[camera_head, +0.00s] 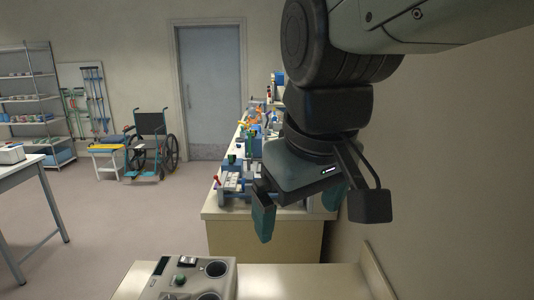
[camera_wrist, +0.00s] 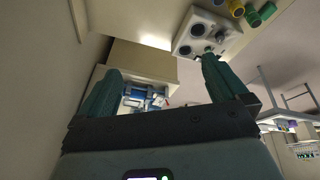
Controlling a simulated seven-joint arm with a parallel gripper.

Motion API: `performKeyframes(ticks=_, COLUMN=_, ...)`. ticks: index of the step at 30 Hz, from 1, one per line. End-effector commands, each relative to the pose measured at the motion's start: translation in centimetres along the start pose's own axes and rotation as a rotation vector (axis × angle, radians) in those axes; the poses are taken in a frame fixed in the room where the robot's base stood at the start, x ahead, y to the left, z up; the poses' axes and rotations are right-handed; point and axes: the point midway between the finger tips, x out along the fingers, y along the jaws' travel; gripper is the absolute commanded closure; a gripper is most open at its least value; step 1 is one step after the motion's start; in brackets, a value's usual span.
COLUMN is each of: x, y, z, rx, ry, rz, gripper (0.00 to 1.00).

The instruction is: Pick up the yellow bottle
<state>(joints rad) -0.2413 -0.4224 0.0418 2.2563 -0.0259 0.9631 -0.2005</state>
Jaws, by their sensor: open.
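My gripper (camera_head: 298,208) hangs at the right of the head view, above the end of a bench, with its two teal fingers apart. It is open in the wrist view (camera_wrist: 160,68) too, with nothing between the fingers. At the top edge of the wrist view, a small yellow round thing (camera_wrist: 236,8) stands beside the grey console, partly cut off by the frame. I cannot tell which is the yellow bottle. Both are well beyond the fingertips. In the head view I cannot make out a yellow bottle for sure.
A grey console (camera_head: 227,281) with round wells sits on the near counter (camera_head: 290,284). A bench (camera_head: 232,238) behind it carries blue and coloured items. A wall is close on the right. A wheelchair (camera_head: 150,145) and open floor are at the left.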

Motion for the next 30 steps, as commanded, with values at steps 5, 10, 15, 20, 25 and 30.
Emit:
performKeyframes(ticks=5, x=-1.2, y=2.5, z=6.2, rx=0.298, ry=0.089, rz=0.062, gripper=0.0)
performKeyframes(ticks=10, x=-1.2, y=3.0, z=8.7, rx=0.425, ry=0.13, rz=0.085, gripper=0.0)
performKeyframes(ticks=15, x=-1.1, y=3.0, z=9.1, rx=0.446, ry=0.135, rz=0.088, gripper=0.03)
performKeyframes(ticks=20, x=-1.1, y=3.0, z=9.1, rx=0.443, ry=0.134, rz=0.088, gripper=0.25)
performKeyframes(ticks=25, x=-1.2, y=3.0, z=9.0, rx=0.442, ry=0.134, rz=0.088, gripper=0.29)
performKeyframes(ticks=30, x=-0.9, y=3.2, z=8.8, rx=0.433, ry=0.134, rz=0.09, gripper=0.29)
